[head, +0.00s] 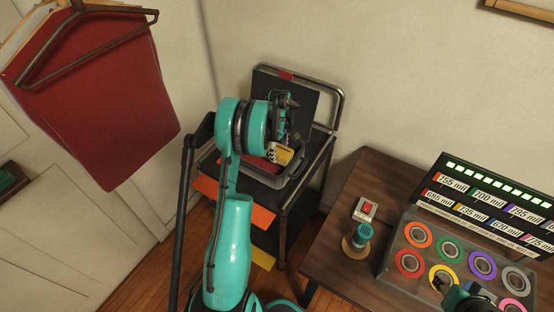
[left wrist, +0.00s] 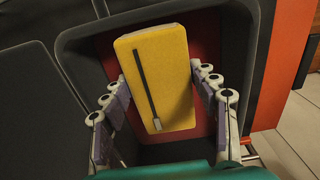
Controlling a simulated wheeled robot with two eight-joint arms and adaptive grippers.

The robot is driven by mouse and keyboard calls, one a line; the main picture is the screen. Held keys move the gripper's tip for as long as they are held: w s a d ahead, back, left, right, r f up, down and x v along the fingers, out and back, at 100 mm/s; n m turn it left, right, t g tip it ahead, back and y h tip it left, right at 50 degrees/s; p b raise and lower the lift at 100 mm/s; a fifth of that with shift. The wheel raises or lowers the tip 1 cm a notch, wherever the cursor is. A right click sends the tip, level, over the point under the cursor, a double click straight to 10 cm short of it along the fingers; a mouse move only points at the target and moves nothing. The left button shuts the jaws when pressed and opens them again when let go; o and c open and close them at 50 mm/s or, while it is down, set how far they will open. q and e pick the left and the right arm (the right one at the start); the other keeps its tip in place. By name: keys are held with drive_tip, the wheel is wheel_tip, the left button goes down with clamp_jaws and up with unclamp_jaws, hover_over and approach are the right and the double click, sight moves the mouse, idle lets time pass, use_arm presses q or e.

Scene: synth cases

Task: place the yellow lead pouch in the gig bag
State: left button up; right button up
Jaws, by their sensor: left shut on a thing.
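The yellow lead pouch (left wrist: 178,75) is a yellow block with a black strip on its face. My left gripper (head: 280,138) is shut on it, with a finger at each side in the left wrist view (left wrist: 165,98). The pouch also shows below the gripper in the head view (head: 285,156). It is over the open gig bag (left wrist: 82,62), a dark case with a red inside, whose rim surrounds it in the wrist view. I cannot tell whether the pouch touches the bottom. A teal and black part at the lower right seems to be my right gripper (head: 447,287); its jaws are unclear.
The bag stands on a dark metal cart (head: 322,165) with an orange flap (head: 232,203). A wooden table (head: 335,225) at right carries a red switch (head: 366,208), a teal device (head: 358,238), a tray of coloured rings (head: 400,240) and a lit label panel (head: 490,195). A red cloth (head: 100,95) hangs at left.

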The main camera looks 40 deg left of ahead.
use_arm(q)
drive_tip(key=shift+f+b, duration=0.5)
drive_tip(key=shift+f, duration=1.6)
drive_tip(key=shift+f, duration=0.1)
drive_tip(key=o, duration=1.2)
drive_tip(key=shift+f, duration=0.1)
